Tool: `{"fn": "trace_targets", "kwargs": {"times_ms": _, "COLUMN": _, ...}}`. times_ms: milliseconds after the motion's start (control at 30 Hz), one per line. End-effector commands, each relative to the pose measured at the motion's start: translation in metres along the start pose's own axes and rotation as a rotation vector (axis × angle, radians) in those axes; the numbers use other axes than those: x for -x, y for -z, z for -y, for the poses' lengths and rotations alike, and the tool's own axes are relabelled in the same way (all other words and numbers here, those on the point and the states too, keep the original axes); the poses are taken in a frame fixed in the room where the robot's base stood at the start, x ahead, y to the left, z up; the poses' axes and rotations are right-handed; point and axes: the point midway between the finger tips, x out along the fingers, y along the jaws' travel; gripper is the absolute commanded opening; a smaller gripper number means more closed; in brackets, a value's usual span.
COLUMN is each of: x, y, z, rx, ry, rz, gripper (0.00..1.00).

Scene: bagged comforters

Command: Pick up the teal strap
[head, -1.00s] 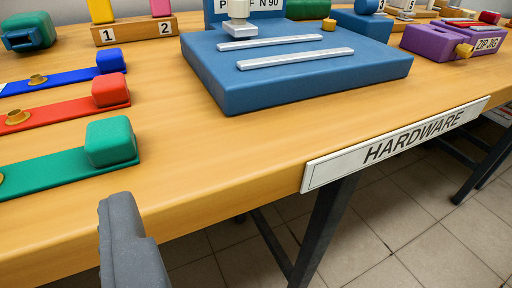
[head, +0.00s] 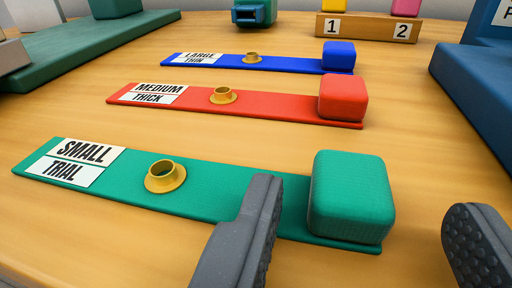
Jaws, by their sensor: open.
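The teal strap (head: 125,188) lies flat on the wooden table in the foreground, labelled SMALL TRIAL at its left end. It has a brass grommet (head: 166,176) near its middle and a teal padded block (head: 350,198) at its right end. My gripper (head: 368,232) is open and empty, its two grey fingers apart. The left finger overlaps the strap in the picture, hiding a part of it left of the block. The right finger is to the right of the block. I cannot tell whether either finger touches the strap.
Behind lie a red strap (head: 250,107) labelled MEDIUM THICK and a blue strap (head: 290,64) labelled LARGE THIN. A numbered wooden stand (head: 368,28) is at the back. A blue fixture (head: 475,85) stands at right, a green board (head: 75,50) at left.

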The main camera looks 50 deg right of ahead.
Motion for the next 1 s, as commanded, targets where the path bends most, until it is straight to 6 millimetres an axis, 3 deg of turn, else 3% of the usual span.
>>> {"fn": "trace_targets", "kwargs": {"times_ms": 167, "x": -0.010, "y": -0.001, "z": 0.000, "rx": -0.001, "ry": -0.001, "rz": 0.001, "gripper": 0.53}}
{"fn": "trace_targets", "kwargs": {"times_ms": 500, "x": -0.049, "y": 0.001, "z": 0.001, "rx": -0.003, "ry": -0.001, "rz": 0.000, "gripper": 0.53}}
{"fn": "trace_targets", "kwargs": {"times_ms": 833, "x": -0.054, "y": 0.002, "z": 0.002, "rx": -0.002, "ry": 0.002, "rz": 0.001, "gripper": 0.53}}
{"fn": "trace_targets", "kwargs": {"times_ms": 867, "x": -0.054, "y": 0.002, "z": 0.002, "rx": -0.002, "ry": 0.002, "rz": 0.001, "gripper": 0.47}}
{"fn": "trace_targets", "kwargs": {"times_ms": 1000, "x": -0.054, "y": 0.002, "z": 0.002, "rx": -0.002, "ry": 0.001, "rz": 0.001, "gripper": 0.08}}
